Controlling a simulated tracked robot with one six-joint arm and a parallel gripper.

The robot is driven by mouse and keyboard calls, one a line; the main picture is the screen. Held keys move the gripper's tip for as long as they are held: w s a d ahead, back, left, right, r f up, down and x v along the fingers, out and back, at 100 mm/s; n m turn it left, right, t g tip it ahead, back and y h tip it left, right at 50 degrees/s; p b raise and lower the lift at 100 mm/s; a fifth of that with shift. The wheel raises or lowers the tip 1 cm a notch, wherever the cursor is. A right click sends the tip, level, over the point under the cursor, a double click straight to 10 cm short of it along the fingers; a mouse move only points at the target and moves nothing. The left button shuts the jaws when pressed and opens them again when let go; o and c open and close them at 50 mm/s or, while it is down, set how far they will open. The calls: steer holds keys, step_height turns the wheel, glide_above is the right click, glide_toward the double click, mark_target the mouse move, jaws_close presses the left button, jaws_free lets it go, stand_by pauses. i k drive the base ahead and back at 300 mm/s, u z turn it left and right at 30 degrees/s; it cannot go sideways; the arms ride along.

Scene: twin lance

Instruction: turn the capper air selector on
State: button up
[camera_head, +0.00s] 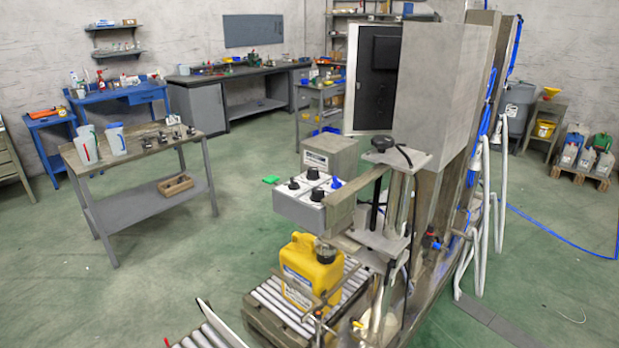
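The capper (380,215) stands right of centre, with a tall grey column behind it. A light grey control box (300,208) sits on its front left. Its top carries several black knobs, including one at the back (313,174), one at the left (294,184) and one at the front (317,195). A blue knob (336,183) sits at its right. I cannot tell which is the air selector, and no labels or knob settings are readable. A yellow jug (305,273) with a dark cap stands below, on rollers. My gripper is not in view.
A roller conveyor (275,306) runs under the capper. A grey workbench (155,147) with jugs stands at the left, and a dark bench (225,73) at the back. White hoses (499,190) stand right of the machine. Open green floor (190,240) lies left of the capper.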

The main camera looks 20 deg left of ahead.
mark_target(337, 184)
steer(key=u, duration=1.8)
steer(key=i, duration=1)
